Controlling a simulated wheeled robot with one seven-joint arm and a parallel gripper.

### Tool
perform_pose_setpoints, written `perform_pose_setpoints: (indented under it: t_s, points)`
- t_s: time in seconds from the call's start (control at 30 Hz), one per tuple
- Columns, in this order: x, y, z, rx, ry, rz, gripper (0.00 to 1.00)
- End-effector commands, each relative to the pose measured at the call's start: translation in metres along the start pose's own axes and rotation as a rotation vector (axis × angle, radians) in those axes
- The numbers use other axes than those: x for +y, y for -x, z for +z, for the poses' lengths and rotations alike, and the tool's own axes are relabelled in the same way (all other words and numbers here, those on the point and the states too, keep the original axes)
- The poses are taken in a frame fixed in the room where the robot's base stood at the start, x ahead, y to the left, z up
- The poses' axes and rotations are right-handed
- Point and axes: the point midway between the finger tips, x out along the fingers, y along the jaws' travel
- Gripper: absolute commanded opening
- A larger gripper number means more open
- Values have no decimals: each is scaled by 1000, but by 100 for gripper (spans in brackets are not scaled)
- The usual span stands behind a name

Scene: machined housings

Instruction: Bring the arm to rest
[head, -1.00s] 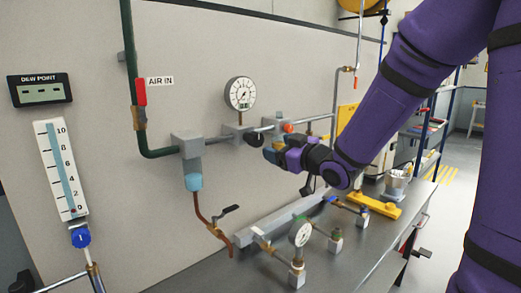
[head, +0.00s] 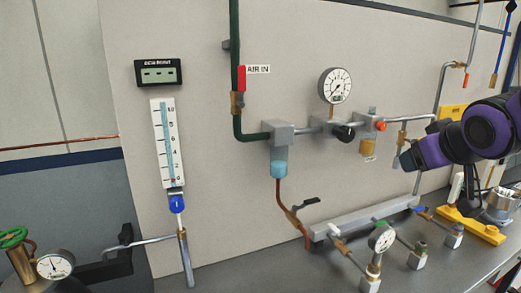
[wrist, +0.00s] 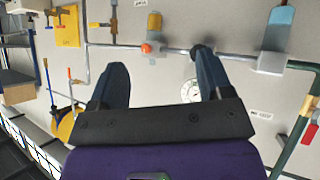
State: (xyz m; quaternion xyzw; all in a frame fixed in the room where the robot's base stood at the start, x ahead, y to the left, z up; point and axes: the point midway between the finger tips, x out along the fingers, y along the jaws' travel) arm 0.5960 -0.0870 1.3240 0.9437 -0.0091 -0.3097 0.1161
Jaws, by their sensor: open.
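My arm is purple with black bands and enters from the right in the head view. My gripper (head: 402,163) is at the right there, in front of the panel and above the bench, with its fingers seen partly end-on. In the wrist view my gripper (wrist: 160,88) shows two dark fingers spread well apart, with nothing between them. Beyond the fingers are the grey panel, the pipe run and a round gauge (wrist: 189,91).
The bench (head: 240,262) carries a manifold (head: 365,215) with small gauges and valves, and a yellow base (head: 470,226) at right. On the panel are a regulator (head: 344,132), a large gauge (head: 335,85), a green pipe (head: 236,60) and a flow tube (head: 166,140).

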Motion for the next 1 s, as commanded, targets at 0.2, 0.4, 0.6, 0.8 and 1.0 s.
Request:
perform_pose_setpoints:
  t_s: [0.2, 0.4, 0.6, 0.8, 1.0]
  points:
    - [-6, 54, 38, -193, -92, -23, 73]
    - [-18, 101, 75, -360, -159, -84, 73]
    - [-27, 127, 96, -455, -189, -132, 73]
    - [-29, 132, 100, -475, -193, -143, 73]
    - [-28, 132, 99, -474, -193, -142, 73]
